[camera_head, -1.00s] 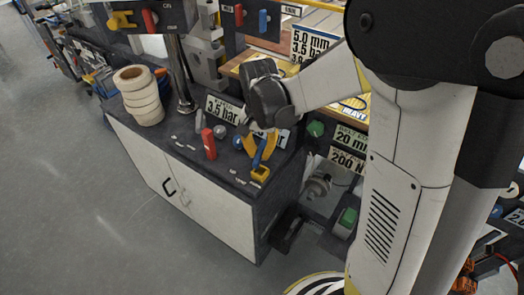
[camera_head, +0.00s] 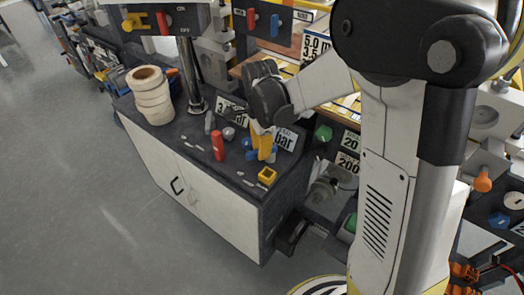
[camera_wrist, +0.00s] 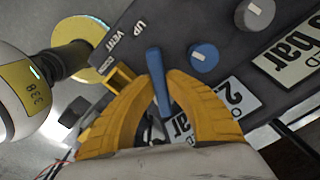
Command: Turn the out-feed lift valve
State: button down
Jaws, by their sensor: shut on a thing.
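The lift valve's blue lever (camera_wrist: 158,82) shows in the wrist view beside the words "UP" and "VENT" on the dark bench top. My gripper (camera_wrist: 167,78) has its yellow fingers on both sides of the lever and is shut on it. A yellow square block (camera_head: 267,176) sits just in front of the fingers.
A red handle (camera_head: 218,142) stands upright left of my gripper. A blue round knob (camera_wrist: 203,57) and a pressure plate (camera_wrist: 236,105) lie close to the fingers. A stack of cream rolls (camera_head: 150,95) stands at the bench's left. The floor at left is clear.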

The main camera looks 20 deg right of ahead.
jog(key=shift+w+m, duration=0.2)
jog(key=shift+m, duration=0.6)
jog(key=c, duration=1.4)
grip_release()
notch_tip(320, 180, up, 12)
